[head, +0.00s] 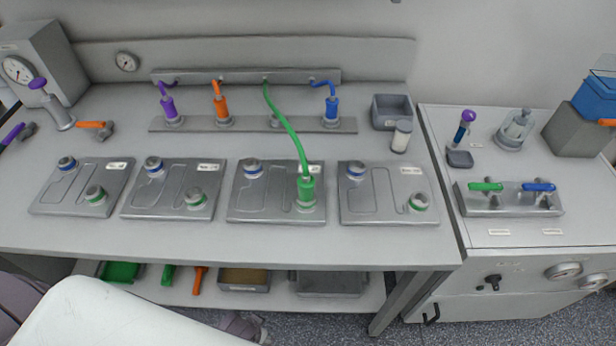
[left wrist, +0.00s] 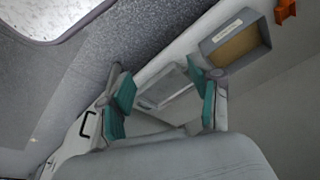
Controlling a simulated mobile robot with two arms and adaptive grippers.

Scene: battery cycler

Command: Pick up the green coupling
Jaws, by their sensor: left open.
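The green coupling (head: 306,190) stands upright on the right port of the third plate (head: 245,212) from the left. A green hose (head: 286,125) runs from its top to the rail at the back of the bench. My left gripper (left wrist: 165,97) shows in the left wrist view, with its teal-padded fingers apart and nothing between them. It is low, near the shelf under the bench, away from the coupling. The coupling is not in the left wrist view. My right gripper is not in view.
Purple (head: 168,106), orange (head: 221,108) and blue (head: 332,108) couplings stand on the back strip (head: 250,124). A grey bin (head: 392,108) and a small jar (head: 401,136) are at the back right. The bench's front strip is clear. A shelf tray (left wrist: 238,45) is near my left gripper.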

